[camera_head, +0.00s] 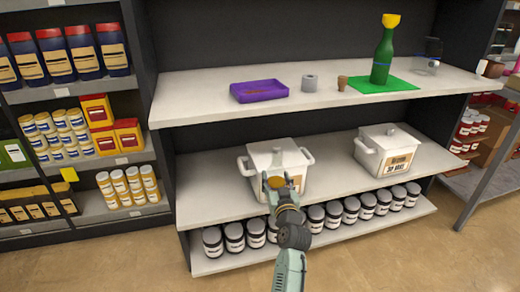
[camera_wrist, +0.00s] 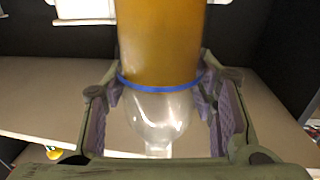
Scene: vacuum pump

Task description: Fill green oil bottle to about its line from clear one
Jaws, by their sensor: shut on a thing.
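A green bottle (camera_head: 383,60) stands upright on a green mat (camera_head: 405,86) on the upper shelf, with a yellow funnel (camera_head: 391,21) at its mouth. Its fill level cannot be seen. My gripper (camera_head: 284,186) is below the upper shelf, in front of the left white box. In the wrist view my gripper (camera_wrist: 160,92) is shut on the clear bottle (camera_wrist: 160,112). Amber oil (camera_wrist: 160,40) fills its wide part, a blue band circles it, and the clear neck end points to the bottom of the picture. In the head view the bottle is too small to tell its tilt.
A purple tray (camera_head: 259,92), a grey cylinder (camera_head: 310,83), a brown cork (camera_head: 342,83) and a clear vessel (camera_head: 428,65) stand on the upper shelf (camera_head: 190,100). White lidded boxes (camera_head: 255,185) (camera_head: 368,158) are on the shelf below, above several dark jars (camera_head: 234,238).

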